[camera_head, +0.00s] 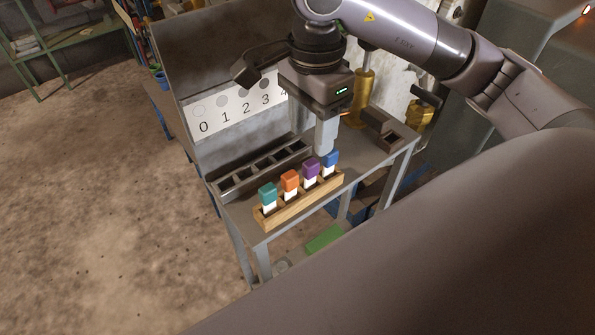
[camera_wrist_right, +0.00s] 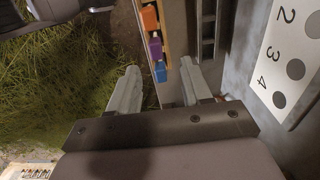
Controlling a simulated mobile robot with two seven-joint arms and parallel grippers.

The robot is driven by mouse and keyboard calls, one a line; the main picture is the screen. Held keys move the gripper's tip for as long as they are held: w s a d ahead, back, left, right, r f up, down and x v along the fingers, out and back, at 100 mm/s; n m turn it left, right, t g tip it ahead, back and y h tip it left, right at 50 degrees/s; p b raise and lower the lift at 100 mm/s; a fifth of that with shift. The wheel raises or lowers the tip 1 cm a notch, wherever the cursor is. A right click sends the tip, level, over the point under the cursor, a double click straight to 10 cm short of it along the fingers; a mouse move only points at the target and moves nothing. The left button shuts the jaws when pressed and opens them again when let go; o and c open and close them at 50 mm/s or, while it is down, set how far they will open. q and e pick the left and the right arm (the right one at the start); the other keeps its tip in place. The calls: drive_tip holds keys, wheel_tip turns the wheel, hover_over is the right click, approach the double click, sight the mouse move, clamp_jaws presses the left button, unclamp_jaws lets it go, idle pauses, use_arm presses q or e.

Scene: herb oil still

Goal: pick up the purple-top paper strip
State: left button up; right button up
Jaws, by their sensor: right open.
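The purple-top paper strip (camera_head: 311,167) stands upright in a wooden holder (camera_head: 300,202) on the grey table, between the orange-top strip (camera_head: 290,180) and the blue-top strip (camera_head: 331,159). In the right wrist view the purple top (camera_wrist_right: 155,47) shows between the orange top and the blue top (camera_wrist_right: 160,72). My right gripper (camera_head: 314,143) is open and empty. It is above and behind the blue end of the holder. Its two fingers (camera_wrist_right: 160,68) stand apart in the wrist view, with the strips ahead between them. My left gripper is not in view.
A teal-top strip (camera_head: 267,193) stands at the holder's left end. A dark slotted rack (camera_head: 262,168) lies behind the holder. A numbered card (camera_head: 236,108) is on the upright panel behind. A brass cylinder (camera_head: 361,97) and a dark open box (camera_head: 387,132) stand at the right.

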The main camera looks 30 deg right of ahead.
sight(311, 162)
drive_tip(key=shift+s+a+f, duration=0.1)
drive_tip(key=shift+s+f, duration=0.1)
drive_tip(key=shift+f, duration=1.6)
drive_tip(key=shift+s+a+f, duration=0.1)
drive_tip(key=shift+s+f, duration=0.05)
drive_tip(key=shift+f, duration=1.6)
clamp_jaws()
